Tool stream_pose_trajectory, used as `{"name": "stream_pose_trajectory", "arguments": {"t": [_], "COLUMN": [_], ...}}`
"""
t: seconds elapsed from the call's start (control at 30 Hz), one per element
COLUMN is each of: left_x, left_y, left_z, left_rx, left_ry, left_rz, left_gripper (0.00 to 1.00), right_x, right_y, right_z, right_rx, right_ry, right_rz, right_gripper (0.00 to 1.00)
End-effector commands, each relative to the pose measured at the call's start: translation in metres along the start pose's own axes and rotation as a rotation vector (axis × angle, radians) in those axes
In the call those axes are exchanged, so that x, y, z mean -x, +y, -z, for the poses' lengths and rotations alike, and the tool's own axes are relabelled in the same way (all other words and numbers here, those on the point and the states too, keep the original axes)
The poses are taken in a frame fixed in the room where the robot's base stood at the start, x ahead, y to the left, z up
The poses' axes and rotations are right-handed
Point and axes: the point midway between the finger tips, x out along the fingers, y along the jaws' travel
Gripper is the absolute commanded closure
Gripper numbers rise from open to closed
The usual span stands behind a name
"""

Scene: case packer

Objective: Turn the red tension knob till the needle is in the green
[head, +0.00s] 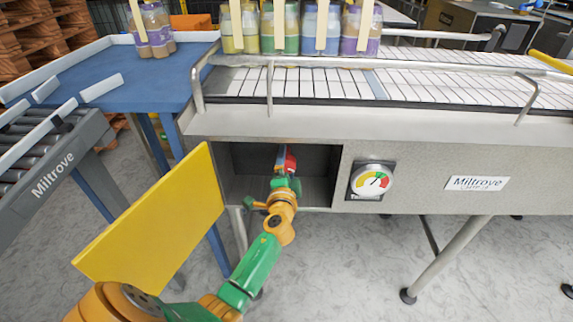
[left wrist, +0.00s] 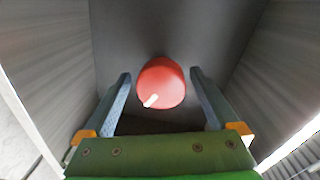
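The red tension knob (head: 290,161) is inside the open compartment under the conveyor. In the left wrist view the knob (left wrist: 161,83) has a white mark pointing to its lower left. My left gripper (head: 282,170) reaches into the compartment. In the left wrist view its open fingers (left wrist: 161,80) stand on either side of the knob, with small gaps showing at both sides. The round gauge (head: 373,181) right of the compartment has green, yellow and red bands. Its needle seems to point to the upper right, but its exact band is too small to tell. My right gripper is not in view.
The compartment walls (head: 325,165) enclose the gripper closely. A yellow door panel (head: 155,225) stands open at left, beside my arm. Bottles (head: 284,28) stand on the conveyor (head: 440,88) above. A blue table (head: 150,75) and a roller conveyor (head: 60,150) are at left.

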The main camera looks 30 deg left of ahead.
Motion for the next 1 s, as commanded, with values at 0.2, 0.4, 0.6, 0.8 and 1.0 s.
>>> {"name": "stream_pose_trajectory", "arguments": {"t": [0.2,0.4,0.6,0.8,1.0], "left_x": [0.018,0.059,0.072,0.071,0.077], "left_y": [0.0,0.002,0.0,0.0,0.006], "left_z": [0.001,0.0,0.0,0.0,-0.011], "left_rx": [0.001,0.002,0.0,0.0,0.057], "left_ry": [0.002,0.0,0.0,0.0,-0.037], "left_rz": [-0.001,-0.003,0.0,0.0,-0.035], "left_gripper": [0.05,0.05,0.05,0.05,0.05], "right_x": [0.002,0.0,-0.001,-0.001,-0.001], "right_y": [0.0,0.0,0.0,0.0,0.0], "right_z": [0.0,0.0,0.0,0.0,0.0], "right_rx": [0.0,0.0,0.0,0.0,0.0], "right_ry": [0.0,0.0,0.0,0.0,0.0], "right_rz": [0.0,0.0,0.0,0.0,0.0], "right_gripper": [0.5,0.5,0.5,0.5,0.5]}}
